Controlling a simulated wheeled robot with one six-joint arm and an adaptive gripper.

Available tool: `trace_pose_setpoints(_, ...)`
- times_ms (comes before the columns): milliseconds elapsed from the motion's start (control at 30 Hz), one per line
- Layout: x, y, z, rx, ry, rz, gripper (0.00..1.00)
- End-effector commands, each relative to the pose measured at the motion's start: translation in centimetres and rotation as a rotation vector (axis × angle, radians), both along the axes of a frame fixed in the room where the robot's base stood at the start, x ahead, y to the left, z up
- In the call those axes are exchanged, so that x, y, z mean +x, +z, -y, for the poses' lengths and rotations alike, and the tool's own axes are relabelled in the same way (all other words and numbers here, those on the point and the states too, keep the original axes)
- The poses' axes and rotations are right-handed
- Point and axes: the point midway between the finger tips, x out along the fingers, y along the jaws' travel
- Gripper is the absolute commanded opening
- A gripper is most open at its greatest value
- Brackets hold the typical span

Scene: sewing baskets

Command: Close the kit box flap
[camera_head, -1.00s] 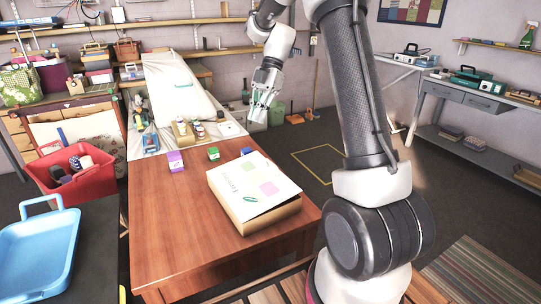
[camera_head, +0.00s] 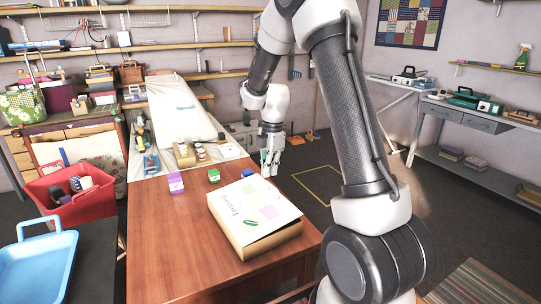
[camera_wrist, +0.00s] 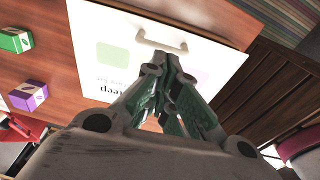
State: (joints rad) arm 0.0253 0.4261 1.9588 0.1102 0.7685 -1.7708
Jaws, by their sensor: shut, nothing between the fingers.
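The kit box (camera_head: 270,240) is a tan carton on the brown wooden table. Its white flap (camera_head: 240,203) has pastel squares, lettering and a green mark; it lies over the top, with a thin dark gap under its near edge. My gripper (camera_head: 270,170) is just beyond the box's far edge, fingers pointing down. In the wrist view my gripper (camera_wrist: 168,90) is shut and empty in front of the white flap (camera_wrist: 110,28). A white handle (camera_wrist: 160,46) shows on the flap beyond the fingertips. I cannot tell whether the fingers touch it.
A tray of jars (camera_head: 186,158) is at the table's back. A red basket (camera_head: 78,197) is at left. The table's near left is clear.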

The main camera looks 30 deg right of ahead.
Motion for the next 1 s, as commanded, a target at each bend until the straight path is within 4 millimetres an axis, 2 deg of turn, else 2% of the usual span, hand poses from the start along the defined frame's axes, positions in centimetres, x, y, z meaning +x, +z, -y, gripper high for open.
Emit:
trace_pose_setpoints(33,-0.1,-0.9,-0.1,0.001,0.000,-0.004,0.00)
trace_pose_setpoints(200,-0.1,-2.9,-0.2,0.000,0.000,-0.003,0.00)
trace_pose_setpoints(733,0.0,-3.9,-0.1,0.000,-0.001,-0.001,0.00)
trace_pose_setpoints(1000,0.1,-6.5,1.0,0.000,-0.001,-0.002,0.00)
